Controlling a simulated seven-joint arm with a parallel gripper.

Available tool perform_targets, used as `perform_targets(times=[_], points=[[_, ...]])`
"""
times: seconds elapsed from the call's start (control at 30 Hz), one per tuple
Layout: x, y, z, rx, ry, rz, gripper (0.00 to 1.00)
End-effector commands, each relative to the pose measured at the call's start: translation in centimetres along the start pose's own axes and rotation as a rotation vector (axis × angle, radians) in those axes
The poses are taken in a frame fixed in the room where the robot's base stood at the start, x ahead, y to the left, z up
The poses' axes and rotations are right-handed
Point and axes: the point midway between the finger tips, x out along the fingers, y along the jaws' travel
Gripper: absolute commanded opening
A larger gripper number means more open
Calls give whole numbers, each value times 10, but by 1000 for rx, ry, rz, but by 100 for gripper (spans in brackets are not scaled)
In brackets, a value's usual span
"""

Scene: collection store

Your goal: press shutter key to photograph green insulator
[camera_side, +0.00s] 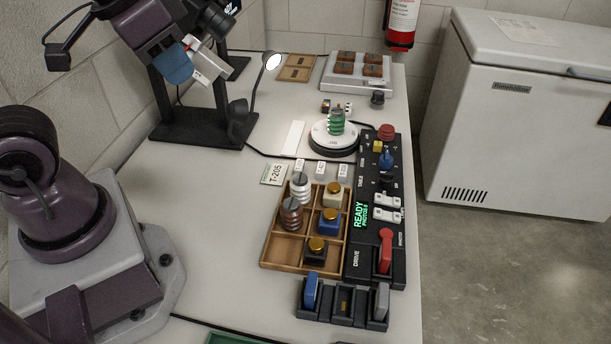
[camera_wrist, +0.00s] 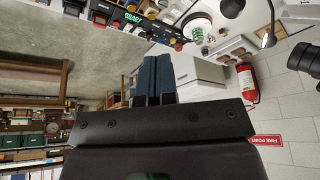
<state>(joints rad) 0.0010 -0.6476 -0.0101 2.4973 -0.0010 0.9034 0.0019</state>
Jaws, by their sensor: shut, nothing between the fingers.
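The green insulator (camera_side: 337,122) stands upright on a round white turntable (camera_side: 332,139); it also shows in the wrist view (camera_wrist: 197,36). The black control panel (camera_side: 360,262) runs along the table's right side. Its green display (camera_side: 360,214) reads READY, with a smaller line beneath. The panel bears pale rocker-like keys (camera_side: 387,207), a red lever (camera_side: 385,249), and red, yellow and blue controls. I cannot read which one is the shutter key. My gripper (camera_wrist: 151,62) has its blue fingers together and empty, raised in the air at upper left in the side view (camera_side: 173,63), well away from the panel.
A wooden compartment tray (camera_side: 283,251) holds several other insulators and knobs. A black holder (camera_side: 343,312) with blue and grey pieces stands in front. A black stand (camera_side: 190,124) and a round lamp (camera_side: 273,61) stand behind. The table's left middle is clear.

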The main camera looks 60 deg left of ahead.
Motion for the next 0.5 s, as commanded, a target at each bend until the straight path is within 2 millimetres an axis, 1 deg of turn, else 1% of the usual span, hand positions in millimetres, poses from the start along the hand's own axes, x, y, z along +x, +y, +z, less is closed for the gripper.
perform_targets(times=[0.03,0.17,0.5], points=[[-8,-1,0,-7,40,1,0],[-19,-2,-2,-13,95,2,0],[-20,-2,-2,-12,103,1,0]])
